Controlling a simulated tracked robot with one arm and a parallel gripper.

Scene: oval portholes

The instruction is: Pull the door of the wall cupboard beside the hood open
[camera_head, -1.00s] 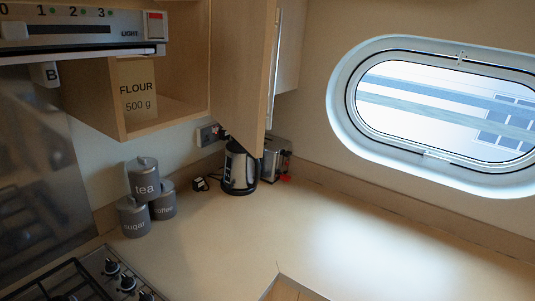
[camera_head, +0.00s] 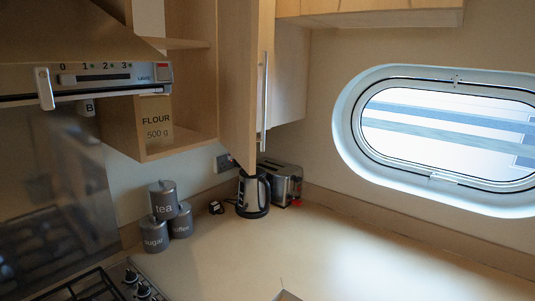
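The wall cupboard (camera_head: 190,125) hangs just right of the hood (camera_head: 110,75), and its inside shows, with a shelf and a flour packet (camera_head: 157,125). Its wooden door (camera_head: 238,70) is hinged on the right side and stands well open, swung out toward me and seen at a steep angle. A long metal handle (camera_head: 264,103) runs upright on the door's right-hand face. My gripper is not seen in this view, and nothing shows touching the door or handle.
Below stand tea, sugar and coffee tins (camera_head: 165,212), a kettle (camera_head: 253,194) and a toaster (camera_head: 281,182) on the worktop (camera_head: 230,255). A hob (camera_head: 110,285) is at lower left. An oval porthole (camera_head: 440,135) is at right. The worktop's right part is clear.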

